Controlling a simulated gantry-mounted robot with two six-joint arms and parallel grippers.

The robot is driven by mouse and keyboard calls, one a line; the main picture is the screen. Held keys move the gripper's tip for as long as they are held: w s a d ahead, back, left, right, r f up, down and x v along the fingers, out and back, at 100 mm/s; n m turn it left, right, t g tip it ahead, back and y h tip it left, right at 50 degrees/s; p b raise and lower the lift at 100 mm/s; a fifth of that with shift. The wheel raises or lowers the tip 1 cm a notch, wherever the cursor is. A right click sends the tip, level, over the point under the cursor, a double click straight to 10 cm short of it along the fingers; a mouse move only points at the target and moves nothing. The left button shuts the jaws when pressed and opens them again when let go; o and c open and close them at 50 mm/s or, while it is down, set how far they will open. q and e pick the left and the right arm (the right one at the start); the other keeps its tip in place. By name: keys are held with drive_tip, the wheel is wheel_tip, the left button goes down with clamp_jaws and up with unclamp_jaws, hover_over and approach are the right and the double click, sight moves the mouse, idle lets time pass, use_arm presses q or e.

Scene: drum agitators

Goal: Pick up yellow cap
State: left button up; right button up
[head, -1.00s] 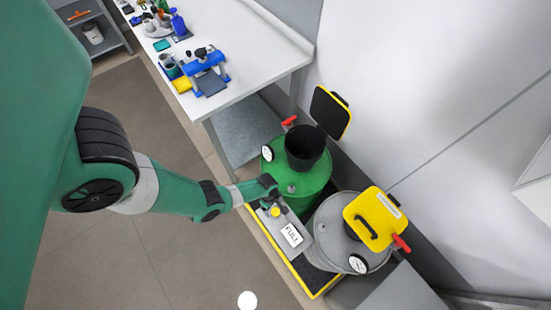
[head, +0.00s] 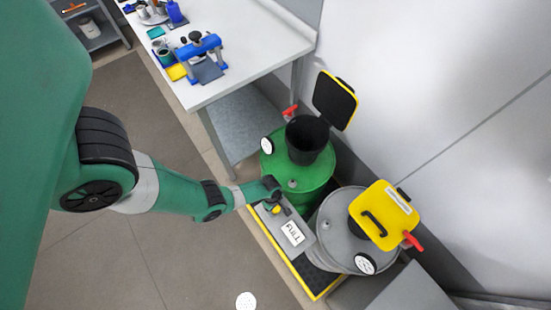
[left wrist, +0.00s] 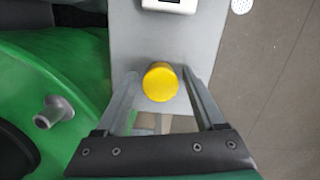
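The yellow cap (left wrist: 160,82) is a small round yellow piece on a grey panel (left wrist: 165,40). My left gripper (left wrist: 157,85) is open in the left wrist view, with one finger on each side of the cap; I cannot tell whether the fingertips touch it. In the head view the cap (head: 276,209) shows just below the tip of my left gripper (head: 281,203), partly covered by it. My right gripper is not seen.
The green drum (head: 322,188) with a black funnel (head: 307,139) stands beside the left gripper. A grey drum (head: 335,215) with a yellow lid (head: 383,215) stands to its right. A "FULL" label (head: 292,233) is on the panel. A white bench (head: 262,50) stands behind.

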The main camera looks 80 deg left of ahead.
sight(275, 210)
use_arm(q)
clamp_jaws()
drive_tip(key=shift+r, duration=0.15)
drive_tip(key=shift+r+p, duration=0.3)
drive_tip(key=shift+p, duration=0.1)
drive_tip(key=r+p, duration=0.4)
drive_tip(key=shift+s+d, duration=0.25)
drive_tip(key=shift+s, duration=0.05)
drive_tip(key=s+d+r+p, duration=0.8)
drive_tip(key=d, duration=0.2)
drive_tip(key=shift+s, duration=0.25)
drive_tip(key=shift+d, duration=0.1)
